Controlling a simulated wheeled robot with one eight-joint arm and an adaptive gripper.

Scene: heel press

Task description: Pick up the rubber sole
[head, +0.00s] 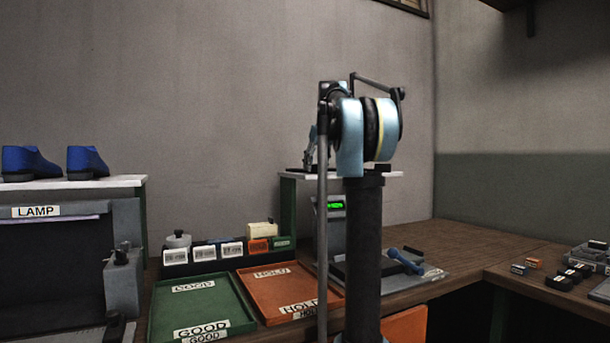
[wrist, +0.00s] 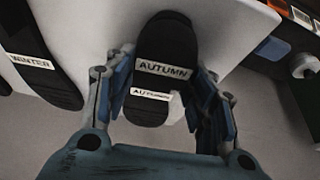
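In the wrist view, a black rubber sole (wrist: 167,45) with white AUTUMN labels lies on a white shelf, its near end reaching past the shelf's edge. My gripper (wrist: 168,62) has one finger on each side of this sole, and its fingers are apart. The fingertips are close to the sole's edges; I cannot make out firm contact. A second black sole (wrist: 35,50), labelled WINTER, lies to the left. In the head view my arm hides most of the gripper and the soles.
The white shelf (head: 392,174) stands behind my arm. A green GOOD tray (head: 200,303) and an orange HOLD tray (head: 292,290) lie on the bench, with a rack of labelled boxes (head: 228,255) behind them. Blue shoes (head: 28,161) stand on the left. Small blocks (head: 560,282) lie at right.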

